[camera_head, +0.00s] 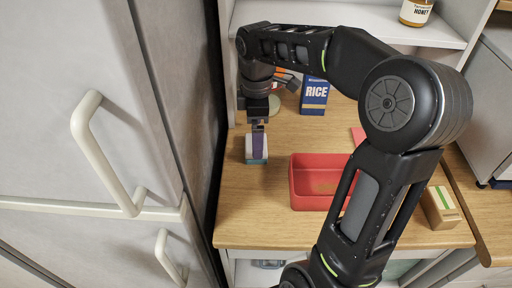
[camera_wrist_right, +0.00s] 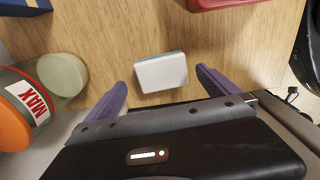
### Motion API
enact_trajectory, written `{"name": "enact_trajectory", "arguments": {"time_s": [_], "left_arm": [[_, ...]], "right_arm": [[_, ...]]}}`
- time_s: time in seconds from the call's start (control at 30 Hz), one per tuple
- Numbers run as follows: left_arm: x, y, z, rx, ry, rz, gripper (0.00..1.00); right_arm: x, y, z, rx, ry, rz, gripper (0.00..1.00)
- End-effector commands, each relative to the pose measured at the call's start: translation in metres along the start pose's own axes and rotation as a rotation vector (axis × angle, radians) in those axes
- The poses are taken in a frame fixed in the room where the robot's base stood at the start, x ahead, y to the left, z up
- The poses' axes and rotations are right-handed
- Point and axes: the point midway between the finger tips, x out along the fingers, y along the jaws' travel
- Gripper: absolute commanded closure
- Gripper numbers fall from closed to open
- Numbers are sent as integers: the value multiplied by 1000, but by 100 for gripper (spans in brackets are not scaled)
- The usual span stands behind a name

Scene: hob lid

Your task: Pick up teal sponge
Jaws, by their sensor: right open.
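The teal sponge (camera_head: 249,151) lies on the wooden counter left of the red bin. It has a pale top and a teal lower part; in the right wrist view its whitish top face (camera_wrist_right: 161,72) shows. My right gripper (camera_head: 258,138) is above the sponge in the head view, and a purple finger hides part of it. In the right wrist view the two purple fingers (camera_wrist_right: 160,80) are wide apart, with the sponge lying between and just beyond their tips. Nothing is held. Whether the fingers reach down to the sponge's height is unclear. My left gripper is not in view.
A red bin (camera_head: 296,190) stands right of the sponge. A blue rice box (camera_head: 314,96) stands behind, and an orange-lidded jar (camera_wrist_right: 22,108) is near the gripper. A small box (camera_head: 440,207) is at right. The fridge (camera_head: 95,80) borders the left. Counter in front is clear.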

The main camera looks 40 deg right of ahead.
Motion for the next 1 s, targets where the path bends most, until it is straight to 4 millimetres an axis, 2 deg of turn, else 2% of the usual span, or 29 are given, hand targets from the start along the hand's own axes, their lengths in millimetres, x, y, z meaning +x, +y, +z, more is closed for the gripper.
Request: {"name": "enact_trajectory", "arguments": {"time_s": [0.2,0.33,0.93,1.0], "left_arm": [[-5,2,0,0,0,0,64],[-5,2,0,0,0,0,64],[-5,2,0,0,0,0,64],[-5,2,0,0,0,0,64]], "right_arm": [[31,-4,-2,0,-2,-4,0],[43,-4,-2,0,0,-2,0],[44,-3,-2,0,0,0,0],[44,-3,-2,0,0,0,5]]}}
